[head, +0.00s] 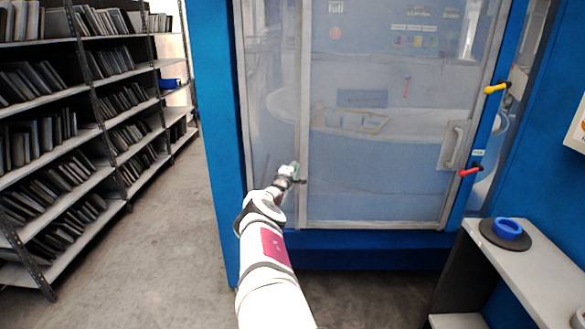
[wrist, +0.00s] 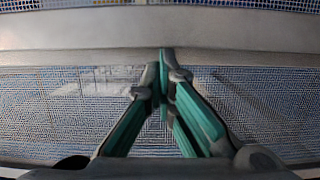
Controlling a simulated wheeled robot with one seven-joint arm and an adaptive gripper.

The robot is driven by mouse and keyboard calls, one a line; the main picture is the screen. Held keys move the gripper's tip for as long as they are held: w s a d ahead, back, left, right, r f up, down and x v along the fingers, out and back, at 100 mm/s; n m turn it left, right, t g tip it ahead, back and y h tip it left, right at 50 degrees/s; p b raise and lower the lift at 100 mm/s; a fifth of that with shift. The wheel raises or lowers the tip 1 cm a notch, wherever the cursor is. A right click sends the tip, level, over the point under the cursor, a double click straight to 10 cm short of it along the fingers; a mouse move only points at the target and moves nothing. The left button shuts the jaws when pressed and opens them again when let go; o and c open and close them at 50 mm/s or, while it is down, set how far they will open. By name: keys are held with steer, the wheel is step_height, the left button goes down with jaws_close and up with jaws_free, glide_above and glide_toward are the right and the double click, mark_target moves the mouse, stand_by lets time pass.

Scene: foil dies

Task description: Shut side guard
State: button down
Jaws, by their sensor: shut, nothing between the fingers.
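The side guard (head: 375,185) is a large see-through panel with a pale metal frame and a pale handle (head: 454,146) on its right side. It stands in the front of a blue machine (head: 215,130). My gripper (head: 294,168) is at the left part of the guard, close to an upright frame bar (head: 303,120). In the wrist view my gripper (wrist: 166,55) shows green-padded fingers together at the tips, with nothing between them. The tips reach a grey frame bar (wrist: 90,35); I cannot tell whether they touch it. Mesh-like panel shows on both sides of the bar.
Shelves (head: 75,170) full of dark flat items stand at the left, with bare floor (head: 150,240) between. A yellow handle (head: 497,88) and a red handle (head: 471,171) stick out at the right.

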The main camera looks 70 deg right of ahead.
steer(key=shift+s, duration=0.25)
steer(key=a, duration=1.2)
steer(key=shift+s, duration=0.4)
steer(key=shift+r, duration=0.1)
